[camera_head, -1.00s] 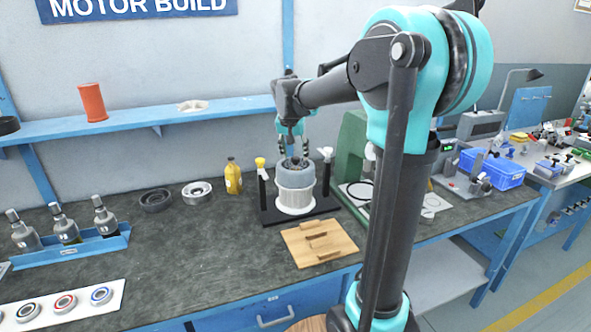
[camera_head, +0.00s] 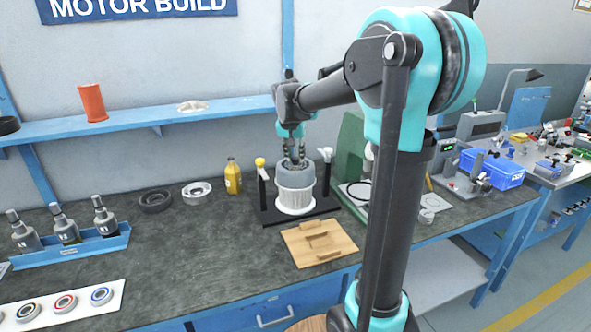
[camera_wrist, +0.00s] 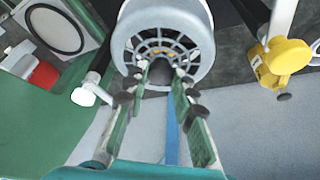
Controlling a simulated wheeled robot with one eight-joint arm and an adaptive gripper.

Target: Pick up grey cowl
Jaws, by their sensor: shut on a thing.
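The grey cowl (camera_head: 295,179) is upright on top of a white ribbed cylinder (camera_head: 295,201) in a black stand (camera_head: 266,214) on the bench. In the wrist view the cowl (camera_wrist: 196,22) shows its round grille end, with a dark opening in the middle. My gripper (camera_head: 294,157) is above the cowl, pointing down, and its fingers are shut on the grille at the middle. In the wrist view the fingertips of my gripper (camera_wrist: 162,72) reach the centre of the grille. The exact contact is partly hidden by the fingers.
Posts with a yellow clamp (camera_wrist: 282,60) and a white clamp (camera_wrist: 90,94) flank the cowl. A green machine (camera_head: 351,146) stands close on the right. A yellow bottle (camera_head: 233,178) and a wooden board (camera_head: 345,246) are nearby.

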